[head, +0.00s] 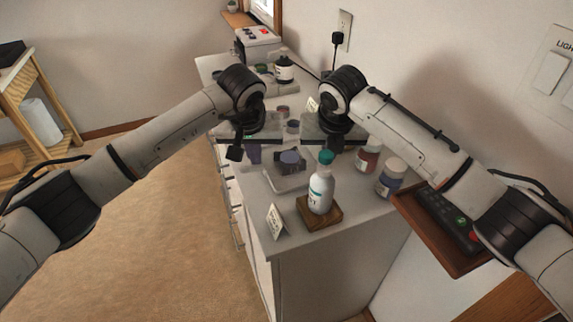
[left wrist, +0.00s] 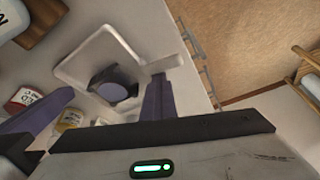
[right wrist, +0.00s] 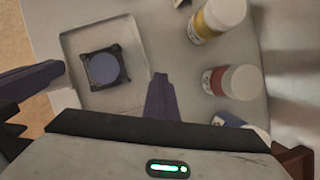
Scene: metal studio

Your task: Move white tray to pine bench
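The white tray (head: 292,184) lies on the grey counter, with a dark square block with a purple round top (head: 290,161) on it. The tray also shows in the left wrist view (left wrist: 75,66) and the right wrist view (right wrist: 74,50). My left gripper (head: 250,150) is above the counter by the tray's far left side; in its wrist view (left wrist: 112,86) the purple fingers are apart and one overlaps the tray's edge by a tab. My right gripper (head: 335,145) is to the tray's right; its fingers (right wrist: 109,74) are apart with nothing between them. Contact is unclear.
A white bottle with a teal cap (head: 321,187) stands on a wooden block (head: 320,213) near the tray. A label card (head: 276,222) and jars (head: 391,178) are close by. A pine stand (head: 38,105) is at the far left, across open floor (head: 180,220).

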